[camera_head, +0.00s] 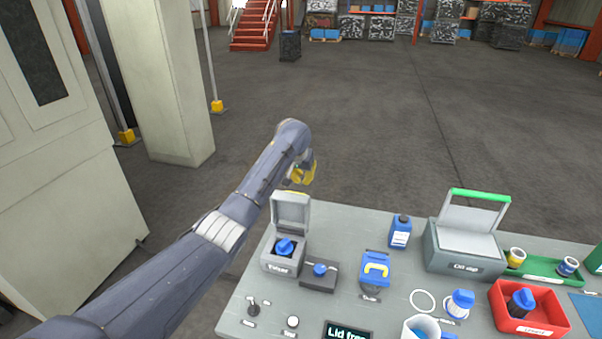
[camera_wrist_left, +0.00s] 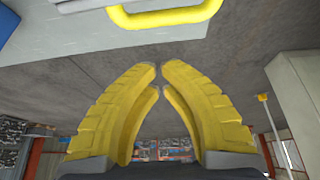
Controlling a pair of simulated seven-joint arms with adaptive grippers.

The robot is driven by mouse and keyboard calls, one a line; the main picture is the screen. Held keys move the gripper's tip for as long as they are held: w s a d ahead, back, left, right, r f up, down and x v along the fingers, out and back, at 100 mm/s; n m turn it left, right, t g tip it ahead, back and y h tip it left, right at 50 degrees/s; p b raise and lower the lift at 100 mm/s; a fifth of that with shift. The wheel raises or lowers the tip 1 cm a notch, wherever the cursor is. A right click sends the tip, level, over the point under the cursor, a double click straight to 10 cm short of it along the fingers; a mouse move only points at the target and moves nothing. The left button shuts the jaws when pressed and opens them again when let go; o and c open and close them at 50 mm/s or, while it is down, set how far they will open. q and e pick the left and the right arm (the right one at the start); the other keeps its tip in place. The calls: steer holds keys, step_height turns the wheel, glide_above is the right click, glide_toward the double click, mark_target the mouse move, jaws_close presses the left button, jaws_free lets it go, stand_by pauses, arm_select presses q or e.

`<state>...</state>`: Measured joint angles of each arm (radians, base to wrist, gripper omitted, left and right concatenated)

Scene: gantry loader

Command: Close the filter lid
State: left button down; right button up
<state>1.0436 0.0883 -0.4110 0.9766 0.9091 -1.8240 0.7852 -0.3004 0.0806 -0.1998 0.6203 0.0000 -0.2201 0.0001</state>
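The filter box (camera_head: 283,262) stands at the table's left back with a blue knob inside; its label is too small to read surely. Its grey lid (camera_head: 291,212) stands open, about upright, at the back. My left gripper (camera_head: 308,172) is just above and behind the lid's top edge. In the left wrist view its yellow fingers (camera_wrist_left: 160,75) converge with tips almost meeting and nothing between them. A yellow curved bar (camera_wrist_left: 165,18) on a pale edge, apparently the lid's handle, lies beyond the tips and looks apart from them. My right gripper is out of view.
A larger grey box (camera_head: 464,252) with an open, green-handled lid stands at the right. A display (camera_head: 348,332) begins "Lid". Open floor lies behind.

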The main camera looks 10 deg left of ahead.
arm_select(q)
steer(key=shift+s+a+f, duration=0.1)
steer(key=shift+s+f, duration=1)
steer(key=shift+f, duration=0.25)
stand_by(0.5)
